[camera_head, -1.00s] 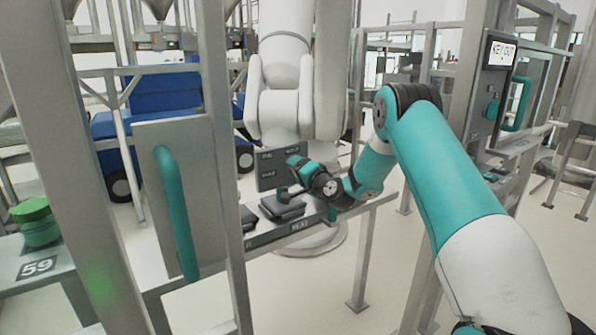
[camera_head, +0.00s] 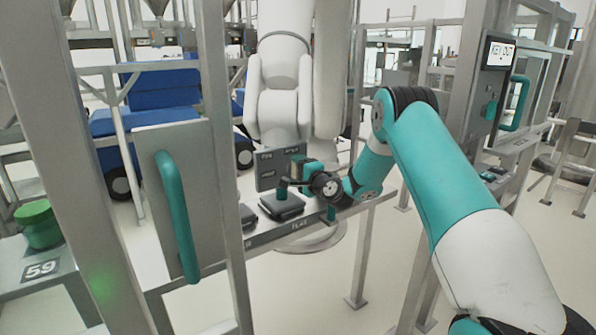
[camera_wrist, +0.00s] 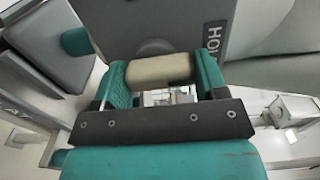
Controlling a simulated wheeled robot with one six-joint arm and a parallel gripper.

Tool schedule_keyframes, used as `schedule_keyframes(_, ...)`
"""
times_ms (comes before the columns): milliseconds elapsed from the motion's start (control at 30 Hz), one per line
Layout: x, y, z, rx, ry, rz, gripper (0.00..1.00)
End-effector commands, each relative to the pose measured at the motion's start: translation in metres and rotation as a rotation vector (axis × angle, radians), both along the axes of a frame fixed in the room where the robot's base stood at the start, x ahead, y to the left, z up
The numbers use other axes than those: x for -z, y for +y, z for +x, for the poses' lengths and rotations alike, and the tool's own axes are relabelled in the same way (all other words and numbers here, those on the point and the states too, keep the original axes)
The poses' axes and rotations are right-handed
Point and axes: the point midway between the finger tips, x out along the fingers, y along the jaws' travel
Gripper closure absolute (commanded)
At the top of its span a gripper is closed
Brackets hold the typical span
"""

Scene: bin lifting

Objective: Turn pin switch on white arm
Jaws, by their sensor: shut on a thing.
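My gripper (camera_head: 308,168) is at the dark labelled panel (camera_head: 268,172) below the white arm (camera_head: 288,75). In the wrist view, my gripper's two teal fingers (camera_wrist: 160,72) are shut on a cream, rounded block-shaped knob (camera_wrist: 160,68), which looks like the pin switch. It lies across between the fingers, in front of a dark round base (camera_wrist: 157,47) on the grey panel. In the head view the knob is hidden by my gripper.
Grey posts and a panel with a teal handle (camera_head: 175,215) stand at left. A green bucket (camera_head: 40,228) is at far left, a key cabinet (camera_head: 490,85) at right.

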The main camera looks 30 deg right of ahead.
Motion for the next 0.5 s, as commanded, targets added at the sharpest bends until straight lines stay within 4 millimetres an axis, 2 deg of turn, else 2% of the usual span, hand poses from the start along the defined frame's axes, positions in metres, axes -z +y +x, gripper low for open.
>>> schedule_keyframes(267, 0.0009, -0.0003, -0.0004, 0.001, 0.001, 0.005, 0.58)
schedule_keyframes(300, 0.0009, -0.0003, -0.0005, 0.001, 0.001, 0.005, 0.30)
schedule_keyframes(400, 0.0008, -0.0003, -0.0004, 0.001, 0.001, 0.004, 0.08)
schedule_keyframes(500, 0.0006, -0.0002, -0.0003, 0.000, 0.001, 0.003, 0.08)
